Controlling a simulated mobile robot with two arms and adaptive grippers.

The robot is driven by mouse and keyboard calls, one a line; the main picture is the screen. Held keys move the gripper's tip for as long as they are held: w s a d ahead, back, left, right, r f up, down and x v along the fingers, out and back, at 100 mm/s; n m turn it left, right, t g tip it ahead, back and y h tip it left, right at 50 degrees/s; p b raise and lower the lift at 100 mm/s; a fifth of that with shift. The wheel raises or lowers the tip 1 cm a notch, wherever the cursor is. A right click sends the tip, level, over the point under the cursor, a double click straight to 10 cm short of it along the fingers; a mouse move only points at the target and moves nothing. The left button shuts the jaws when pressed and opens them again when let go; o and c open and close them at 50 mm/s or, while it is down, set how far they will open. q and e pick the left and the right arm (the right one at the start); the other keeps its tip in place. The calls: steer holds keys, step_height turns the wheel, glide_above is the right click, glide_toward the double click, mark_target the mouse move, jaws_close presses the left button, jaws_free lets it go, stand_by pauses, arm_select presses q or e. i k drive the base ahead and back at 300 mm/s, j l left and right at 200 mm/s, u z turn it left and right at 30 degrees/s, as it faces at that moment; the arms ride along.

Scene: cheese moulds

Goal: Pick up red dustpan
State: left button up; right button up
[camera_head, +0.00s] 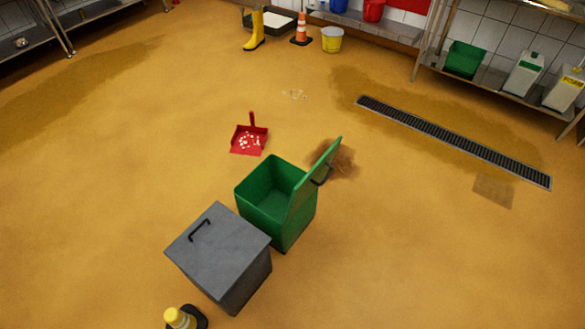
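The red dustpan (243,147) lies on the yellow-brown floor near the middle of the camera_head view, with its handle pointing away to the back. Several small white pieces (249,140) lie in its pan. It lies behind and a little left of an open green bin. Neither of my grippers shows in this view.
The green bin (267,212), lid raised, and a closed grey bin (219,247) stand in front. A yellow-topped object (177,317) is at the bottom edge. A yellow boot (256,30), orange cone (301,30) and bucket (332,40) stand behind. Floor left of the dustpan is clear.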

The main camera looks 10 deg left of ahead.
mark_target(246, 140)
steer(key=i+l+z, duration=0.75)
steer(key=i+z, duration=0.15)
steer(key=i, duration=0.2)
steer(key=i+l+u, duration=0.1)
steer(key=i, duration=0.55)
steer(key=i+l+u, duration=0.1)
steer(key=i, duration=0.5)
steer(key=i+l, duration=0.2)
steer(key=i, duration=0.45)
steer(key=i+j+u, duration=0.2)
steer(key=u, duration=0.2)
steer(key=i+j+u, duration=0.1)
steer(key=i+u, duration=0.6)
steer(key=u, duration=0.15)
steer(key=i+u, duration=0.4)
steer(key=i+l+u, duration=0.2)
steer(key=u, duration=0.2)
